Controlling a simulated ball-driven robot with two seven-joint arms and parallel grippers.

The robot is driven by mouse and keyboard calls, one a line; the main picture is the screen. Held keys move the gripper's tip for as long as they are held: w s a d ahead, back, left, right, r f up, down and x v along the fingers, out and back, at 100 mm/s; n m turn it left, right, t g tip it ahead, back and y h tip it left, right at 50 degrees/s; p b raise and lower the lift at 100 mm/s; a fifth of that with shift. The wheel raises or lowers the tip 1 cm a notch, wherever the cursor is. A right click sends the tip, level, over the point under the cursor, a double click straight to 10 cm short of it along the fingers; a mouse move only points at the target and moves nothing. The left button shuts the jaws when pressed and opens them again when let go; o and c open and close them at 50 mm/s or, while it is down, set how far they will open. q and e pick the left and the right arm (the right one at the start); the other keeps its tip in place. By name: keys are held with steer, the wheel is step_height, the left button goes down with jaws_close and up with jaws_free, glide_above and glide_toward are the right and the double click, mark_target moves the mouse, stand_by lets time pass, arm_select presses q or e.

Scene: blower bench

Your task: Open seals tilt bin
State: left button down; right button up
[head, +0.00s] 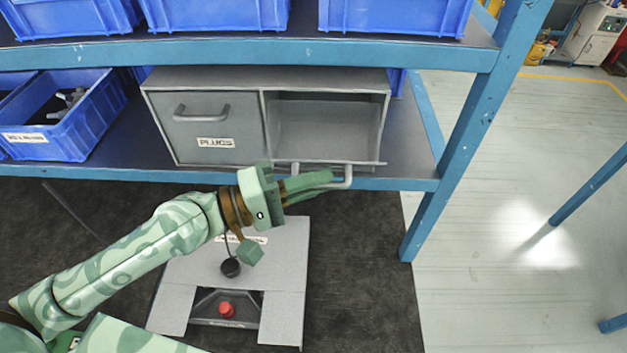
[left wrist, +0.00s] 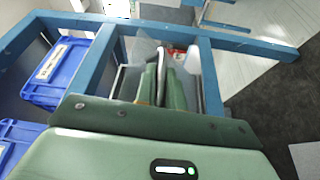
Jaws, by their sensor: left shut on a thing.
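A grey two-bin cabinet (head: 325,78) stands on the blue rack's lower shelf. Its left bin, labelled PLUGS (head: 216,143), is shut with its handle in front. The right bin (head: 325,130) is tilted open, its front swung down and outward, and its inside looks empty in the head view. No seals label is readable; the bin's front faces away. My left gripper (head: 318,181) is shut on the right bin's handle (head: 347,177), below the bin's front edge. In the left wrist view, the left gripper's fingers (left wrist: 157,88) reach to the bin. My right gripper is not in view.
Blue bins (head: 72,125) stand left of the cabinet, and more (head: 215,14) sit on the shelf above. A blue rack post (head: 470,130) stands to the right. A grey panel (head: 285,250) with a red button (head: 226,309) lies below my left arm. The floor at right is clear.

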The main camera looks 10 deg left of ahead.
arm_select(q)
steer(key=c, duration=1.8)
jaws_free()
steer(key=shift+o, duration=0.2)
steer(key=shift+a, duration=0.1)
steer(key=shift+s+a+f+b, duration=0.15)
steer(key=shift+s+a+b, duration=0.1)
steer(key=shift+b, duration=0.1)
steer(key=b+v, duration=0.6)
steer(key=v, duration=0.9)
steer(key=shift+s+a, duration=0.15)
steer(key=shift+a, duration=0.05)
